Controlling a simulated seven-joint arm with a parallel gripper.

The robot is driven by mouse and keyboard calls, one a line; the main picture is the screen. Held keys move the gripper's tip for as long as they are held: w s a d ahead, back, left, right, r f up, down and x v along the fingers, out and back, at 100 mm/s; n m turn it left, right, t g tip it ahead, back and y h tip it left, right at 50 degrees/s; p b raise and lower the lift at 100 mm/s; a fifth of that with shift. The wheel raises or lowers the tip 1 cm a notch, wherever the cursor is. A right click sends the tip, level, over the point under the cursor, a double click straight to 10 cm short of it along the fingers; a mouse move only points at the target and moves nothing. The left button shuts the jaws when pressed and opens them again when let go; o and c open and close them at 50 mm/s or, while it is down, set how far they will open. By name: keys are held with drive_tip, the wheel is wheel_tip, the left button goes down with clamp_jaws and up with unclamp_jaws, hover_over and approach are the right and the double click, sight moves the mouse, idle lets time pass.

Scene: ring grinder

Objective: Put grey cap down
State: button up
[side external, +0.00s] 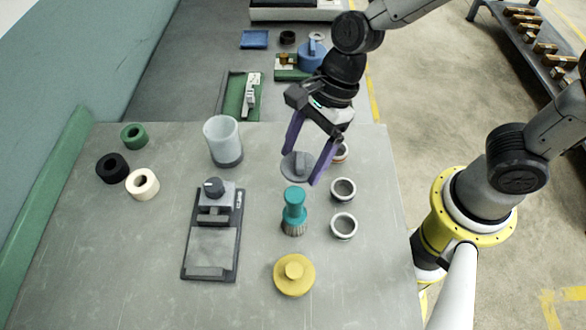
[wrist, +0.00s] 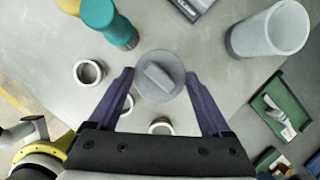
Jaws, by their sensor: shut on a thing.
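The grey cap (side external: 296,166) is a round disc with a raised bar handle on top. It also shows in the wrist view (wrist: 160,78), between the tips of my purple fingers. My gripper (side external: 302,167) is shut on the cap's edges, one finger on each side. In the wrist view my gripper (wrist: 160,74) holds the cap flat-side up over the table (side external: 130,250). The cap seems to be a little above the surface; the exact gap is hard to tell.
A teal-handled brush (side external: 294,212) stands in front of the cap, with a yellow cap (side external: 294,274) beyond it. Several white-rimmed rings, including one (side external: 343,190), lie to the right. A grey cup (side external: 223,142) and a black-based device (side external: 212,235) stand left.

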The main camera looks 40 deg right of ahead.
sight(293, 173)
drive_tip(key=shift+w+a+f, duration=0.3)
drive_tip(key=shift+w+f, duration=0.1)
drive_tip(key=shift+f, duration=0.2)
drive_tip(key=shift+w+a+f, duration=0.15)
drive_tip(key=shift+f, duration=0.85)
drive_tip(key=shift+w+a+f, duration=0.1)
drive_tip(key=shift+w+f, duration=0.05)
drive_tip(key=shift+f, duration=0.85)
drive_tip(key=shift+f, duration=0.15)
drive_tip(key=o, duration=1.1)
drive_tip(key=w+v, duration=0.1)
drive_tip(key=v, duration=1.1)
drive_tip(key=s+d+r+n+t+h, duration=0.2)
drive_tip(key=s+d+n, duration=0.4)
drive_tip(key=d+n, duration=0.3)
drive_tip(key=s+d+r+n+t+h, duration=0.2)
drive_tip(key=s+d+n, duration=0.4)
drive_tip(key=d+n, duration=0.3)
drive_tip(key=shift+r+n+t, duration=0.5)
drive_tip(key=shift+r+n, duration=0.3)
drive_tip(key=shift+r, duration=0.55)
drive_tip(key=shift+s, duration=0.1)
